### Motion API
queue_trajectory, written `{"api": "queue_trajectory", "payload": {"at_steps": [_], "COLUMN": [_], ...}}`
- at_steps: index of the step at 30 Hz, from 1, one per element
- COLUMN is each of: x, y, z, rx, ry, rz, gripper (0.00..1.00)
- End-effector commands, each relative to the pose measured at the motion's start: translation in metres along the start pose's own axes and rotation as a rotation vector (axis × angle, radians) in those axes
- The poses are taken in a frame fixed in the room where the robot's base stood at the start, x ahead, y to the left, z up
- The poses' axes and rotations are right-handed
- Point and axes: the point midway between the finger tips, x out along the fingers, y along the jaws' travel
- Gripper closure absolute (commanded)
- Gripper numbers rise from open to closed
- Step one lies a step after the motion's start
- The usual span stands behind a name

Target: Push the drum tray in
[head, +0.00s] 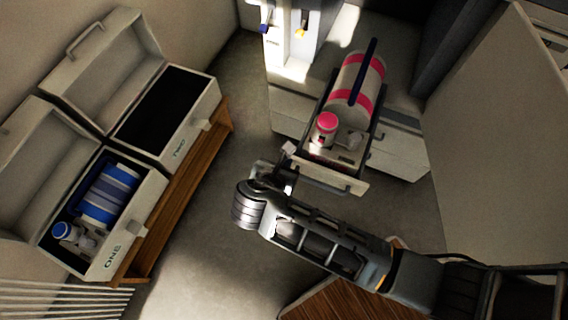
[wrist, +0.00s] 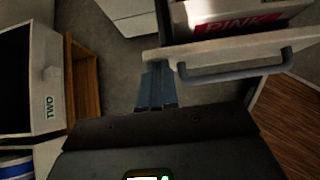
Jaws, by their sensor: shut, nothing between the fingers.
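The drum tray (head: 345,179) is a pale drawer pulled out from a low cabinet, with a grey bar handle on its front. It holds a white drum (head: 364,75) with pink bands, a pink-lidded jar (head: 325,130) and a smaller pale item. In the wrist view the tray front (wrist: 220,50) shows with its handle (wrist: 240,72) and a pink label reading PINK behind it. My gripper (head: 289,152) is shut and empty. Its fingertips (wrist: 158,66) are at the left end of the tray front; I cannot tell if they touch it.
On the left, two open cases stand on a wooden bench (head: 190,172): case ONE (head: 130,235) holds a blue-banded drum (head: 108,195), and case TWO (head: 195,125) looks empty. Bare floor (head: 205,225) lies between bench and cabinet.

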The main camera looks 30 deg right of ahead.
Motion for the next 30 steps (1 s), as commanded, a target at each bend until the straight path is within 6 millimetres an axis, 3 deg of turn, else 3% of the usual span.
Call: {"api": "queue_trajectory", "payload": {"at_steps": [5, 11, 30], "x": [0.006, 0.03, 0.158], "y": [0.0, -0.001, -0.002], "z": [0.009, 0.035, 0.157], "rx": [0.003, 0.004, 0.008], "ry": [0.0, 0.0, 0.0], "rz": [-0.002, -0.005, -0.005], "gripper": [1.0, 1.0, 1.0]}}
